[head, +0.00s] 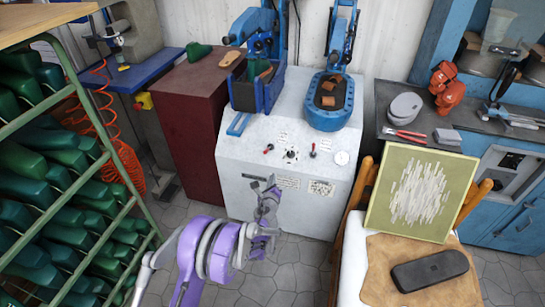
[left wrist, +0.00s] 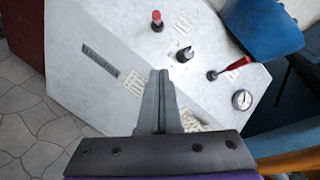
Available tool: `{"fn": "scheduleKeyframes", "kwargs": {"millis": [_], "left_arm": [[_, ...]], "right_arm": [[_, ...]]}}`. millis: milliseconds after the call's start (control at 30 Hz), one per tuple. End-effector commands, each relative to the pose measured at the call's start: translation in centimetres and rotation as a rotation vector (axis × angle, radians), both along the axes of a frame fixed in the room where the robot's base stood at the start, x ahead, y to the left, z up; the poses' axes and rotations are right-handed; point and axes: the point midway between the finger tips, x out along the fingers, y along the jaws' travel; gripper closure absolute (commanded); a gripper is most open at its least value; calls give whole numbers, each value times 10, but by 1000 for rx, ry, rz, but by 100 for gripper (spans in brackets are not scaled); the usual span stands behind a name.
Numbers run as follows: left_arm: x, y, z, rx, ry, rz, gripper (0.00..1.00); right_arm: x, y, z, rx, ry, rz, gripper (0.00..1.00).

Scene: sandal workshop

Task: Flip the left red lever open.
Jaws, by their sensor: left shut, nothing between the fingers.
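The left red lever (head: 268,148) is at the left of the controls on the front of the white machine (head: 240,175). In the left wrist view the lever (left wrist: 156,20) is a short black stem with a red tip, near the top. My left gripper (head: 269,182) is in front of the machine, below the lever. In the left wrist view its fingers (left wrist: 160,75) are shut and empty, with a gap between their tips and the lever. My right gripper is out of view.
A black knob (left wrist: 184,54), a second red-handled lever (left wrist: 237,65) and a round gauge (left wrist: 241,99) sit to the right of the left lever. Blue presses (head: 328,110) stand on the machine. A green rack (head: 100,160) stands left, a chair with a framed panel (head: 415,190) right.

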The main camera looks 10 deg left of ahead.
Motion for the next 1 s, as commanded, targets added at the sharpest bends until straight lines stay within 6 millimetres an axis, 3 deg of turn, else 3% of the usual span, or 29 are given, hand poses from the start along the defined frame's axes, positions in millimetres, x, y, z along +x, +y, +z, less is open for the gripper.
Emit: {"fn": "scheduleKeyframes", "kwargs": {"millis": [467,933,1000], "left_arm": [[8,1,-3,2,0,-1,100],[96,14,-27,1,0,0,100],[101,23,-18,0,0,1,100]], "right_arm": [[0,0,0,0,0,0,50],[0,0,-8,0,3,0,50],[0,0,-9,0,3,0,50]]}}
